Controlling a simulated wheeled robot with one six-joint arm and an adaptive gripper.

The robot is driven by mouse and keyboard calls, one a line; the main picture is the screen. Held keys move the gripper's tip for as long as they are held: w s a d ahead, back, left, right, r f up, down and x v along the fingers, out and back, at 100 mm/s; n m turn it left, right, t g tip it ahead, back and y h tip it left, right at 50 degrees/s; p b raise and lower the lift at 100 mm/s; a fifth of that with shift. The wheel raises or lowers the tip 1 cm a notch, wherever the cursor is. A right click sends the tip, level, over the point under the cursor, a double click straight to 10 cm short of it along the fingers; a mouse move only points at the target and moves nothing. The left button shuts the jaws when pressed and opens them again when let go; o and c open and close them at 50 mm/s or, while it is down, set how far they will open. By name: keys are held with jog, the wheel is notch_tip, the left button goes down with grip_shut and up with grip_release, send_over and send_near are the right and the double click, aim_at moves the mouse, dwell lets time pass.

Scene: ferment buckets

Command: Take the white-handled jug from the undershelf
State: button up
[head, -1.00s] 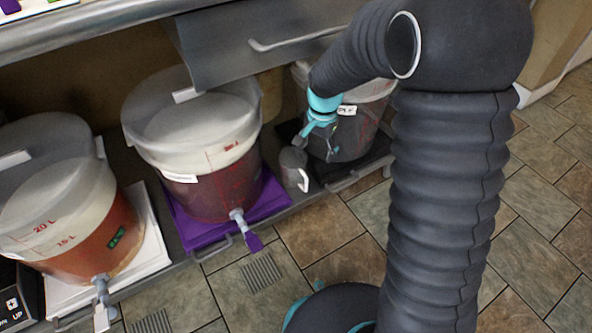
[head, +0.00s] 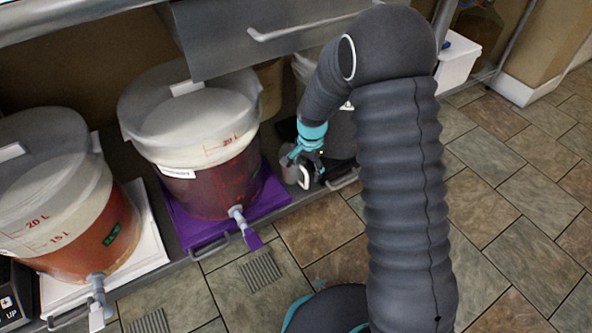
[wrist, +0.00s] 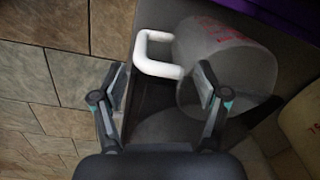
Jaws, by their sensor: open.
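The grey jug (head: 291,163) with a white handle (head: 303,176) stands on the undershelf (head: 196,250), between the purple mat and the dark mat. In the wrist view the jug (wrist: 225,60) shows a translucent grey body with red marks, and its white handle (wrist: 152,54) points left. My gripper (head: 307,172) is open beside the jug in the head view. In the wrist view my gripper (wrist: 158,92) has its fingers apart just short of the handle, the right finger overlapping the jug's body. I cannot tell whether it touches the jug.
A bucket of dark red liquid (head: 205,185) stands on a purple mat (head: 180,222) left of the jug. A bucket of orange liquid (head: 75,235) stands farther left. A steel drawer (head: 215,45) overhangs behind. The tiled floor (head: 500,215) is clear at the right.

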aim_at(295, 175)
jog(key=shift+a+f+b, duration=0.25)
jog(key=shift+f, duration=1.1)
jog(key=shift+a+f+b, duration=0.25)
jog(key=shift+f, duration=1.05)
grip_shut()
